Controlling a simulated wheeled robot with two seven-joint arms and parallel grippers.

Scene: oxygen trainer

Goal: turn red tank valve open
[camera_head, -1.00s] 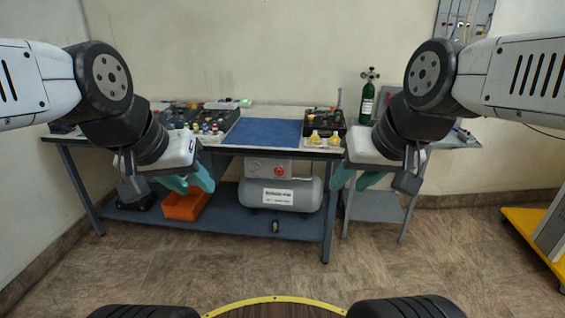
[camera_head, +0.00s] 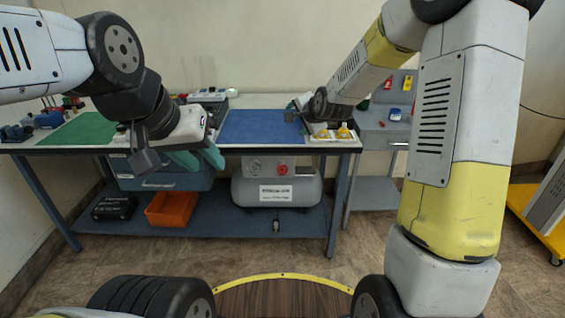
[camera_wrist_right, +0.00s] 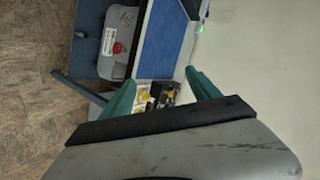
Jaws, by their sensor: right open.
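A grey tank (camera_head: 304,189) with a white label lies on the lower shelf under the workbench. A red round knob (camera_head: 282,168) sits on the panel above it. In the right wrist view the red knob (camera_wrist_right: 117,47) and the tank (camera_wrist_right: 105,65) show at the upper left. My right gripper (camera_wrist_right: 160,78) is open and empty, its teal fingers spread above the bench's right end. In the head view its fingers are hidden behind the wrist. My left gripper (camera_head: 196,158) is open and empty at the bench's front edge, left of the tank. The green gas cylinder is out of sight.
The bench has a blue mat (camera_head: 262,127) and a green mat (camera_head: 82,130). A tray with yellow-topped items (camera_head: 335,132) stands at its right end. An orange bin (camera_head: 171,208) and a black case (camera_head: 114,208) share the lower shelf. A grey side table (camera_head: 375,130) stands at right.

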